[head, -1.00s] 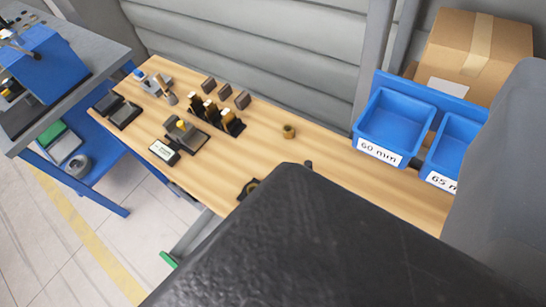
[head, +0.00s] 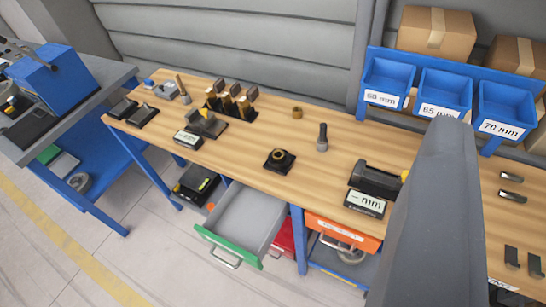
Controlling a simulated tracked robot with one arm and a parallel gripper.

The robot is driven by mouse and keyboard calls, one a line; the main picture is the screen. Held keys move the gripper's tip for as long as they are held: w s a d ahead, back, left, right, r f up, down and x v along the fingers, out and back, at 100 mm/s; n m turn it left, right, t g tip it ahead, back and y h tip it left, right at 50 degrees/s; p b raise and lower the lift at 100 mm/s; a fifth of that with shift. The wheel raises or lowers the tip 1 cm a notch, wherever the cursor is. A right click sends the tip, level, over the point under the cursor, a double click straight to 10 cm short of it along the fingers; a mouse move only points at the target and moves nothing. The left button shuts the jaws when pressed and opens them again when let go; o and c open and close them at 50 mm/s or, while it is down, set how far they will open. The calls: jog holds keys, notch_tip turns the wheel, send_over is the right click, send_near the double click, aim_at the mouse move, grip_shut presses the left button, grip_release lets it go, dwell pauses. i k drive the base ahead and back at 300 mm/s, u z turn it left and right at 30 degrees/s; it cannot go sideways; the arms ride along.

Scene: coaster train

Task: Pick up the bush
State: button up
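A small brass-coloured ring, which looks like the bush (head: 297,112), stands on the wooden workbench (head: 250,140) towards its back edge. It is apart from the things around it. In front of it sits a dark square block with a round hole (head: 279,160). My gripper does not show; only a grey part of my arm crosses the right side of the picture.
A dark upright tool (head: 322,138) stands right of the bush. A black rack (head: 230,106) is to its left. Labelled blue bins (head: 388,82) line the back right. An open drawer (head: 240,222) juts out below the bench. A black gauge with a display (head: 372,185) lies nearer.

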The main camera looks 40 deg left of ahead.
aim_at(278, 155)
jog(key=k, duration=1)
jog(key=u, duration=0.55)
jog(key=i, duration=1.65)
jog(key=z, duration=0.05)
